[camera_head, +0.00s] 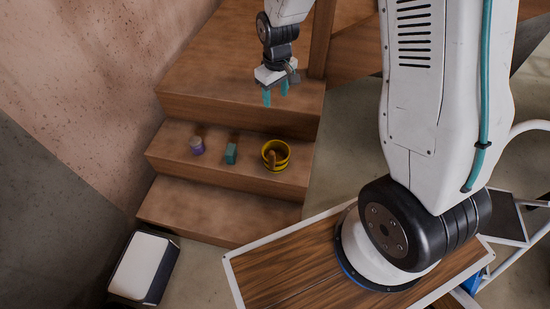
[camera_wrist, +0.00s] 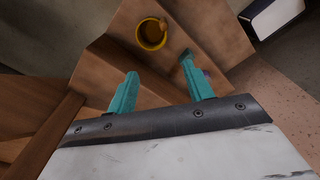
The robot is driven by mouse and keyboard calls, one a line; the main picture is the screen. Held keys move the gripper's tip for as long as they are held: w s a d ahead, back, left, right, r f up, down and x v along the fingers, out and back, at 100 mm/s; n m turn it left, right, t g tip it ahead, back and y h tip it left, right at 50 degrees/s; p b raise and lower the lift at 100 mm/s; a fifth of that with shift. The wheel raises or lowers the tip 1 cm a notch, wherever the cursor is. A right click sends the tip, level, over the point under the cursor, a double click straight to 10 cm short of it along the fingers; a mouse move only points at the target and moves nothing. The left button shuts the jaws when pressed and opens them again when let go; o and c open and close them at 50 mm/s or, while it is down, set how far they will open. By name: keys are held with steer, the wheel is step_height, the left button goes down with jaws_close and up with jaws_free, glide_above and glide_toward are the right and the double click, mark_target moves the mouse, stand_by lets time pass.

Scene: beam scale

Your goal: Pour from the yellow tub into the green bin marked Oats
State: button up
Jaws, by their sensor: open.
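The yellow tub (camera_head: 275,155) stands upright on the middle wooden step, at its right end. It has a dark band and something brown inside, partly at the rim. The tub also shows in the wrist view (camera_wrist: 140,39), at the top centre. My gripper (camera_head: 276,97) has teal fingers spread apart with nothing between them. It hangs in the air above the steps, apart from the tub. The fingers also show in the wrist view (camera_wrist: 161,69). I cannot make out a green bin marked Oats in either view.
A small teal block (camera_head: 231,153) and a purple can with a pale top (camera_head: 197,146) stand left of the tub on the same step. The lower step (camera_head: 215,208) is bare. A white-topped box (camera_head: 145,265) stands on the floor at lower left. A wall rises on the left.

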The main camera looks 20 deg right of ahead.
steer(key=n, duration=0.1)
glide_above(272, 152)
steer(key=w, duration=0.1)
step_height(272, 152, down, 15)
steer(key=shift+n, duration=0.6)
steer(key=f, duration=0.9)
steer(key=s+f, duration=0.1)
steer(key=f, duration=0.3)
steer(key=shift+s+f, duration=0.1)
steer(key=shift+f, duration=0.25)
steer(key=f, duration=0.5)
steer(key=shift+w+a+f, duration=0.25)
steer(key=shift+w+f, duration=0.1)
steer(key=shift+f, duration=0.05)
jaws_close()
